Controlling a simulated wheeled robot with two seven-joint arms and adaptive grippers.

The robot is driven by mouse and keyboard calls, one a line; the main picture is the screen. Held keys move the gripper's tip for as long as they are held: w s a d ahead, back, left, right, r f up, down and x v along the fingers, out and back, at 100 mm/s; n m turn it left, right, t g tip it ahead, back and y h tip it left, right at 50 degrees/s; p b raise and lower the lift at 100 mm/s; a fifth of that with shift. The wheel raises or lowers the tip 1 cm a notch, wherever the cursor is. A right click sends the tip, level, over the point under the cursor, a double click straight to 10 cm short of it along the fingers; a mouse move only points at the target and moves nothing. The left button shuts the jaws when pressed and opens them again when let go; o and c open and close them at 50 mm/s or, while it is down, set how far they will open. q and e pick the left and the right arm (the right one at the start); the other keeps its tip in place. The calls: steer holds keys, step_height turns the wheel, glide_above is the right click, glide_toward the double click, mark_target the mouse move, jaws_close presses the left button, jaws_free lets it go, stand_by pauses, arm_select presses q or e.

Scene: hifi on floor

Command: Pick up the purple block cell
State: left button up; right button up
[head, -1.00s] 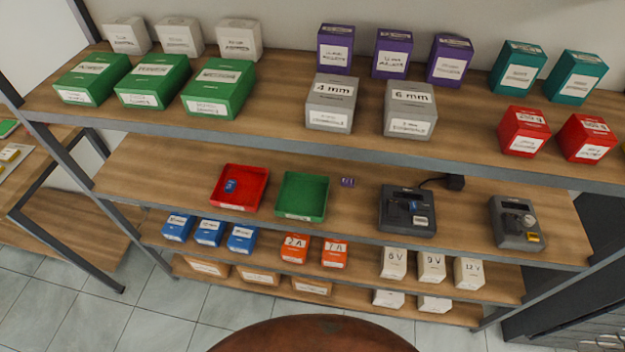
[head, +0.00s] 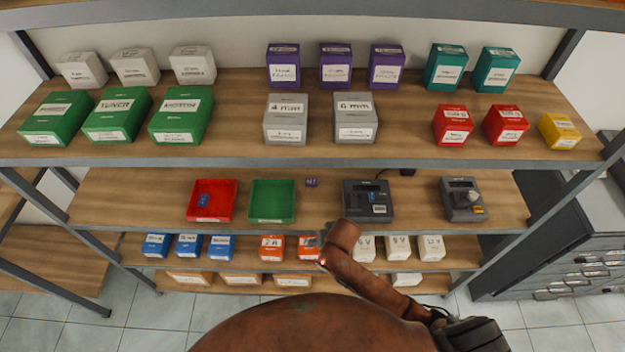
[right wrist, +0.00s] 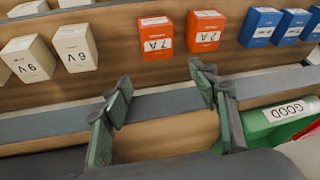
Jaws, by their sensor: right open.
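The purple block cell (head: 312,182) is a small purple piece on the middle shelf (head: 330,215), just right of the green tray (head: 272,202). My right arm reaches in from the lower right in the head view. Its gripper (head: 324,235) is small there, at the shelf's front edge, below the cell in the picture. I do not see the purple cell in that view. My left gripper is not in view.
A red tray (head: 212,202) holds a blue cell (head: 204,200). A dark grey device (head: 368,203) stands right of the purple cell. Orange boxes (head: 271,247) sit on the shelf below. The upper shelf edge (head: 300,162) overhangs from above.

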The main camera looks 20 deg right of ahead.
steer(key=w+r, duration=0.2)
steer(key=r, duration=0.1)
steer(key=w+a+r+m+h, duration=0.1)
steer(key=w+r, duration=0.2)
steer(key=w+a+r+m+h, duration=0.1)
steer(key=w+r, duration=0.1)
steer(key=r, duration=0.1)
steer(key=shift+w+a+r+t, duration=0.15)
steer(key=shift+w+r+t, duration=0.05)
steer(key=shift+w+t, duration=0.2)
steer(key=shift+w+d+r+h, duration=0.2)
steer(key=shift+w+d+h, duration=0.1)
steer(key=shift+w, duration=0.3)
steer(key=p, duration=0.2)
glide_toward(311, 181)
steer(key=x, duration=0.3)
steer(key=shift+s+f, duration=0.1)
steer(key=shift+s, duration=0.1)
steer(key=x, duration=0.5)
steer(key=shift+w+d, duration=0.1)
steer(key=shift+w, duration=0.1)
steer(key=shift+c, duration=0.6)
steer(key=c, duration=1.2)
